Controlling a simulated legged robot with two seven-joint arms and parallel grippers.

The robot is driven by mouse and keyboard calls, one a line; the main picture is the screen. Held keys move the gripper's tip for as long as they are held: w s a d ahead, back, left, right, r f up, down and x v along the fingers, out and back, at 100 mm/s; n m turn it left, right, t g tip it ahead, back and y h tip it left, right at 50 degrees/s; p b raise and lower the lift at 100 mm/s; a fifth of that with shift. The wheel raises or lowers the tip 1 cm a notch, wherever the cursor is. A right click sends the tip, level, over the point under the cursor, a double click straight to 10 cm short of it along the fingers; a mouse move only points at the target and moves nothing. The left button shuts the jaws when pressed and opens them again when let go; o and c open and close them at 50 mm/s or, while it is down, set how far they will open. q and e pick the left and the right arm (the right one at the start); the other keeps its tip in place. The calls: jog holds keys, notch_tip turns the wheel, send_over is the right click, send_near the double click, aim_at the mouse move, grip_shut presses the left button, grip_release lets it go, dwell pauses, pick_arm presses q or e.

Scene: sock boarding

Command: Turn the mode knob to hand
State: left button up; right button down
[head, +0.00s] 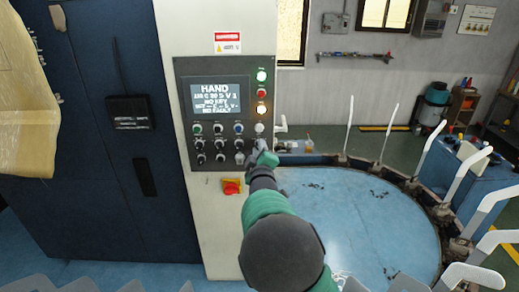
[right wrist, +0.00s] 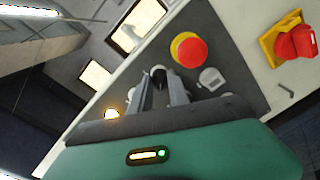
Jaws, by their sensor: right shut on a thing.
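The grey control panel (head: 226,148) is on the front of the pale machine column. Its screen (head: 216,97) reads HAND in large letters on the top line; the smaller lines are hard to read. My right gripper (head: 260,150) is at the panel's lower right edge and covers what it holds in the head view. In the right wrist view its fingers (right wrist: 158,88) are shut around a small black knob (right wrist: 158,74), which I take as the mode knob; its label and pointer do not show. My left gripper is not in view.
A red button on a yellow base (right wrist: 190,50) sits close beside the right gripper. A red and yellow switch (head: 231,186) is below the panel. Lamps and small knobs fill the panel. A round blue table (head: 350,225) with upright white boards stands to the right.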

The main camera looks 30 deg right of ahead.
jog(key=shift+a+f, duration=0.1)
jog(key=shift+f, duration=0.15)
jog(key=c, duration=1.6)
grip_release()
jog(key=shift+c, duration=0.2)
jog(key=o, duration=0.4)
jog(key=shift+w, duration=0.1)
jog(key=shift+r, duration=0.1)
jog(key=b+v, duration=0.2)
jog(key=v, duration=1.4)
jog(key=shift+s+a, duration=0.15)
jog(key=shift+s, duration=0.2)
